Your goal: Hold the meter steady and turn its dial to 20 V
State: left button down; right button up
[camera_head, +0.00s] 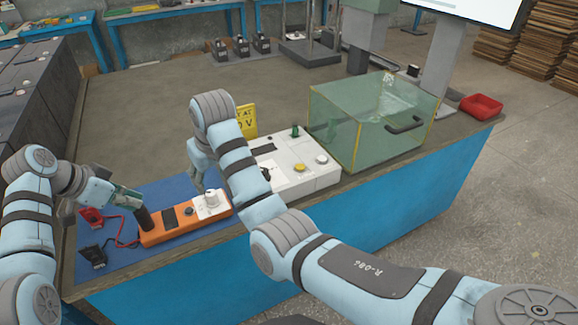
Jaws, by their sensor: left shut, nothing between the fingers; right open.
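The orange meter (160,236) lies on a blue mat (170,190) near the table's front edge. It has a dark screen (170,217) and a white panel at its right end with a pale dial (211,198). The dial's setting is too small to read. My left gripper (145,220) is shut, with its dark fingertips at the meter's left end; I cannot tell whether they touch it. My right gripper (200,184) is open, pointing down just above and beside the dial, apparently not around it. My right forearm hides part of the area behind.
Red (91,215) and black (93,255) lead parts lie left of the meter, with wires to it. A white box with buttons (310,180) and a clear greenish case (375,120) stand to the right. A yellow sign (247,120) is behind my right arm.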

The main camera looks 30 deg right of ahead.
jog(key=d+h, duration=0.1)
jog(key=d, duration=0.2)
jog(key=s+d+h, duration=0.1)
jog(key=d, duration=0.3)
jog(key=d+h, duration=0.1)
jog(key=d, duration=0.2)
jog(key=shift+s+d+f+h, duration=0.15)
jog(key=shift+d+f+h, duration=0.15)
jog(key=shift+f+h, duration=0.1)
jog(key=s+d+f+m+g+h, duration=0.1)
jog(key=s+d+m+h, duration=0.1)
jog(key=d, duration=0.7)
jog(key=s+d+f+m+g+h, duration=0.1)
jog(key=s+d+h, duration=0.3)
jog(key=d, duration=0.4)
jog(key=shift+d+f+m+g, duration=0.4)
jog(key=shift+f+g, duration=0.3)
